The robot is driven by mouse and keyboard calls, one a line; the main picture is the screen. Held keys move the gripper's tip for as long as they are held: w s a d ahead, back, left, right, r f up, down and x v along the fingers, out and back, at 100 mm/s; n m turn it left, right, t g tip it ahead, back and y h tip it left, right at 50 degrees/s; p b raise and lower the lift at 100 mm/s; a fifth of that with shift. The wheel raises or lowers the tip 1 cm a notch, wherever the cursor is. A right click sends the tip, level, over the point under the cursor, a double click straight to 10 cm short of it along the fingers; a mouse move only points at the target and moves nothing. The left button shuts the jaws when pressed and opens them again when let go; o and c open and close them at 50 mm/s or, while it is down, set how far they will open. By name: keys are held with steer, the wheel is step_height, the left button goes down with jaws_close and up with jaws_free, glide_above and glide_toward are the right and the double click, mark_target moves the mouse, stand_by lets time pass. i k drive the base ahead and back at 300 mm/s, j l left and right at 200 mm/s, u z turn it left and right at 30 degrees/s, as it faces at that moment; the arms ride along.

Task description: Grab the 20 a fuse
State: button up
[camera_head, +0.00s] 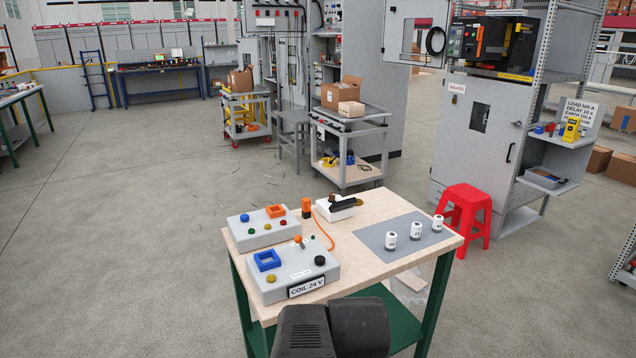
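Three small white cylindrical fuses stand upright on a grey mat (378,238) at the right of the wooden-topped table (345,272). They are the left fuse (391,240), the middle fuse (416,231) and the right fuse (438,223). Each has a dark base and small dark print on its side. The print is too small to tell which one is 20 A. Dark rounded parts of my arm show at the bottom centre, in front of the table's near edge. No gripper fingers show.
Two grey control boxes with buttons, the front box (292,272) labelled COIL 24 V and the rear box (262,228), fill the table's left. A white block (335,210) with a dark handle and an orange cable (323,230) lie behind. A red stool (466,206) stands right.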

mark_target(391, 237)
steer(key=i+l+u, duration=0.25)
steer(key=l, duration=0.4)
steer(key=i+l+u, duration=0.25)
steer(key=i+l, duration=0.15)
steer(key=l, duration=0.3)
steer(key=i+l+u, duration=0.15)
steer(key=l, duration=0.2)
steer(key=i+l+u, duration=0.15)
steer(key=l, duration=0.25)
steer(key=k, duration=0.05)
